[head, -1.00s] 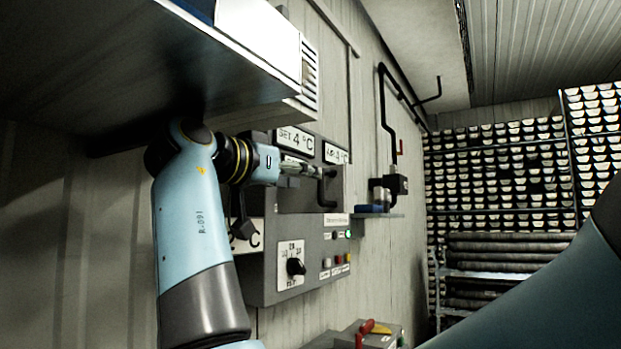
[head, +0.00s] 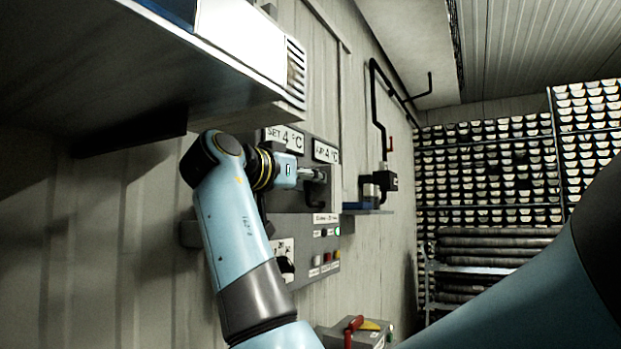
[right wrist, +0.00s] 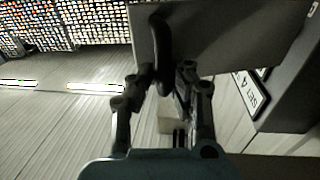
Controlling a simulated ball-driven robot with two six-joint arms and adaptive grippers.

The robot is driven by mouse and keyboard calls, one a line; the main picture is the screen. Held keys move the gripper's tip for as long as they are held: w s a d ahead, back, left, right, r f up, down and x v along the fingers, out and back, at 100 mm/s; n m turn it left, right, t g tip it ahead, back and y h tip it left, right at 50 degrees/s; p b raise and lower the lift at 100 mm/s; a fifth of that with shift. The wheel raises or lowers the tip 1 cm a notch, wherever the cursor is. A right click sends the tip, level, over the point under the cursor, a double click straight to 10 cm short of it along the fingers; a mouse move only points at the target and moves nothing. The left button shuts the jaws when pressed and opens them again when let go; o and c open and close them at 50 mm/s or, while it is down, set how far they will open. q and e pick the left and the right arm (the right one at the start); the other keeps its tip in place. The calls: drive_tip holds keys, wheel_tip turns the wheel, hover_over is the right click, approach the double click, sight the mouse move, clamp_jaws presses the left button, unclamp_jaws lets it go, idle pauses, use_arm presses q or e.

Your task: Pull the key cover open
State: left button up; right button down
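The key cover (head: 288,200) is a dark grey plate on the wall panel, with a black bar handle (head: 321,190) at its right side. The plate also shows in the right wrist view (right wrist: 215,35), with the handle (right wrist: 160,45) standing out from it. My right gripper (head: 314,174) is at the handle. In the right wrist view its fingers (right wrist: 160,82) stand apart on both sides of the handle's end. I see no clear grip on it. The cover looks closed, though my arm hides part of it. My left gripper is not in view.
The panel's SET 4 °C sign (head: 284,138) is just above my right wrist. A grey overhead unit (head: 245,85) hangs above the arm. A small shelf (head: 367,211) with a black device is right of the panel. A box with a red lever (head: 354,324) lies below.

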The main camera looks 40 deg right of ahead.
sight(328, 178)
drive_tip(key=shift+w+r, duration=0.1)
drive_tip(key=shift+r, duration=0.05)
drive_tip(key=shift+d+n+t+b, duration=0.3)
drive_tip(key=shift+d+t, duration=0.25)
drive_tip(key=shift+d, duration=0.65)
drive_tip(key=shift+d+n+t+b, duration=0.2)
drive_tip(key=shift+d+n+t, duration=0.3)
drive_tip(key=shift+d, duration=0.65)
drive_tip(key=c, duration=1.6)
unclamp_jaws()
drive_tip(key=shift+a, duration=0.1)
drive_tip(key=shift+o, duration=1.3)
drive_tip(key=shift+w, duration=0.1)
